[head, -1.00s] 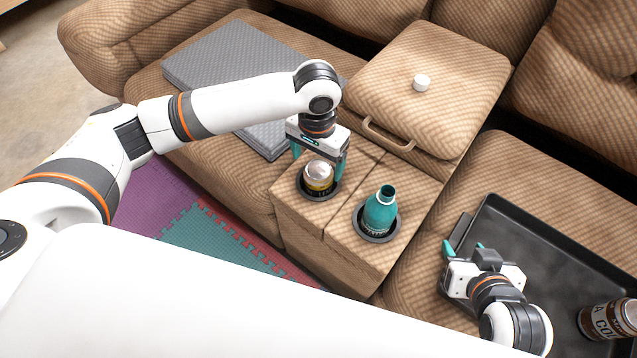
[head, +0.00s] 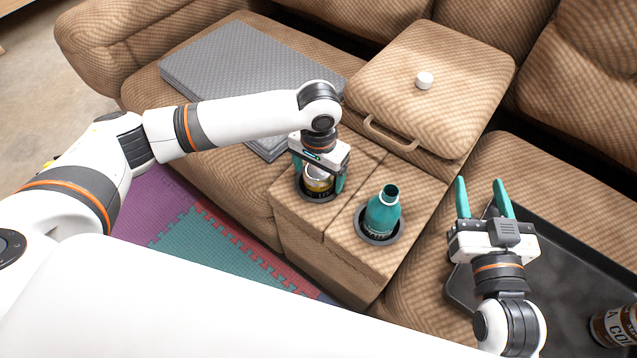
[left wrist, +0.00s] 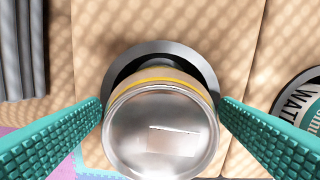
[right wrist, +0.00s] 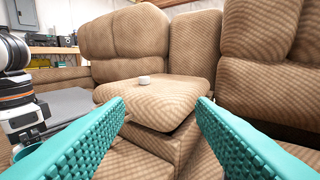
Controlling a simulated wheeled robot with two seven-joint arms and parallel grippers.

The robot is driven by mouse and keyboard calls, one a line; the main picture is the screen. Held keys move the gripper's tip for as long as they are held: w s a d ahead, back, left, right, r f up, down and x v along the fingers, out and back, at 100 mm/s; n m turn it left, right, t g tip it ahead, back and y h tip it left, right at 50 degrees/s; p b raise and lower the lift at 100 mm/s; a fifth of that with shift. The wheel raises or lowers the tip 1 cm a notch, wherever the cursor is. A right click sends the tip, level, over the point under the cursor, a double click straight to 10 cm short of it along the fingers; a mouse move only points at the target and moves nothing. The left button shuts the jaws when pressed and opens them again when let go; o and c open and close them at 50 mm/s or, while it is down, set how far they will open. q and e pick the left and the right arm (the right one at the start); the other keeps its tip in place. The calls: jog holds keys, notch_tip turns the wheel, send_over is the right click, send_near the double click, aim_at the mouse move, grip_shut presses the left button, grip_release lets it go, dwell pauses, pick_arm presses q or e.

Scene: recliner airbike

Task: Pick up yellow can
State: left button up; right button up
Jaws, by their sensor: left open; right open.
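The yellow can (head: 317,184) stands upright in the left cup holder of the sofa console, its silver top up. My left gripper (head: 318,186) is lowered over it, open, with one finger on each side of the can. In the left wrist view the can's silver lid (left wrist: 160,130) and a yellow band show between the two teal fingers, which look close to its sides; I cannot tell whether they touch. My right gripper (head: 484,190) is open and empty above the right seat, fingers pointing toward the sofa back.
A teal water bottle (head: 383,212) stands in the right cup holder, close beside the can. A black tray (head: 575,262) with a brown can (head: 615,326) lies on the right seat. A white cap-like object (head: 424,80) sits on the console lid. A grey folded mat (head: 235,75) lies on the left seat.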

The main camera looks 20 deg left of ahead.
pick_arm(q)
jog(key=shift+c, duration=0.5)
jog(key=c, duration=1.2)
jog(key=shift+r, duration=0.15)
